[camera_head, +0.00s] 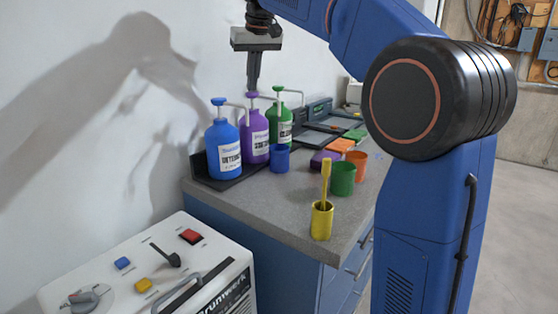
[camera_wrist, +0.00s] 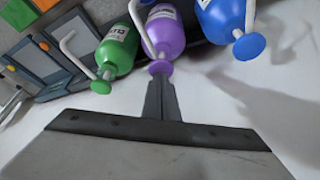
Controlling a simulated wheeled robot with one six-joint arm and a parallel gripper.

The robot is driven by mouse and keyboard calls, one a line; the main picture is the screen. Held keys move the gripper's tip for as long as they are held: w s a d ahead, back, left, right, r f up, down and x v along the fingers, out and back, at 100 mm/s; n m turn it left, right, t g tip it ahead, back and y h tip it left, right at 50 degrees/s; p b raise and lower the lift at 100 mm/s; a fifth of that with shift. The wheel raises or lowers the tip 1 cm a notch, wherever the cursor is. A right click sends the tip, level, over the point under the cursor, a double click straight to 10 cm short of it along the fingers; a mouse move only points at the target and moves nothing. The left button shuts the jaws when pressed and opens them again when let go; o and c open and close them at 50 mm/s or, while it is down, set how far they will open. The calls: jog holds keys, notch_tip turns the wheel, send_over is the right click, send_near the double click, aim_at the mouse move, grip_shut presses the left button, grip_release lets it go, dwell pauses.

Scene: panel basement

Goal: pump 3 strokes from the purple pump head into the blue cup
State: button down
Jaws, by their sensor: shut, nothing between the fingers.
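The purple pump bottle (camera_head: 256,138) stands in a row between a blue pump bottle (camera_head: 223,146) and a green pump bottle (camera_head: 280,124). Its purple pump head (camera_wrist: 159,67) shows at my fingertips in the wrist view. My gripper (camera_head: 253,88) points down, shut and empty, right over the purple pump head; I cannot tell whether it touches. The blue cup (camera_head: 280,158) stands on the counter in front of the purple and green bottles, near the purple one's spout. The inside of the cup is not clearly visible.
On the grey counter (camera_head: 290,205) stand a green cup (camera_head: 342,180), an orange cup (camera_head: 357,164) and a yellow cup (camera_head: 322,221) with a yellow utensil. Coloured blocks and trays lie further back. A white control box (camera_head: 150,275) stands front left. The wall is close behind the bottles.

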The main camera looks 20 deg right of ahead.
jog(key=shift+f, duration=1)
jog(key=shift+r, duration=1.55)
notch_tip(320, 180, up, 6)
dwell(0.4)
dwell(0.3)
